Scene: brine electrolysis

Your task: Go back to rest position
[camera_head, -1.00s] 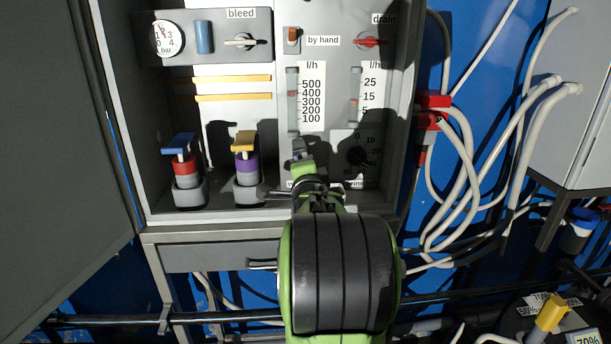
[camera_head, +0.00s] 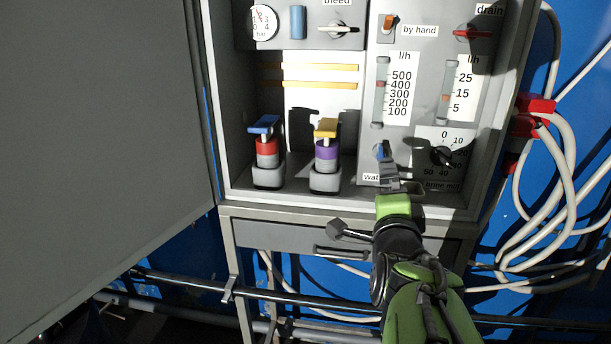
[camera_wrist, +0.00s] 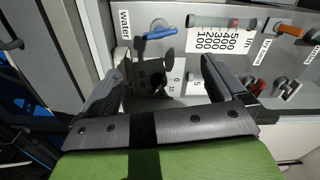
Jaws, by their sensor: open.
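My gripper (camera_head: 388,172) is in front of the lower panel of the open grey cabinet, just below the blue water valve handle (camera_head: 380,150), and partly covers the label there. In the wrist view my gripper (camera_wrist: 165,88) has its two dark fingers spread wide, with nothing between them. The blue handle (camera_wrist: 155,34) shows beyond the fingertips, apart from them. My green and black wrist and forearm reach up from the bottom right of the head view.
The brine mix dial (camera_head: 443,156) is close right of my gripper. A drawer (camera_head: 340,238) sits below. White hoses (camera_head: 560,190) hang at right; a large grey door (camera_head: 100,120) fills the left.

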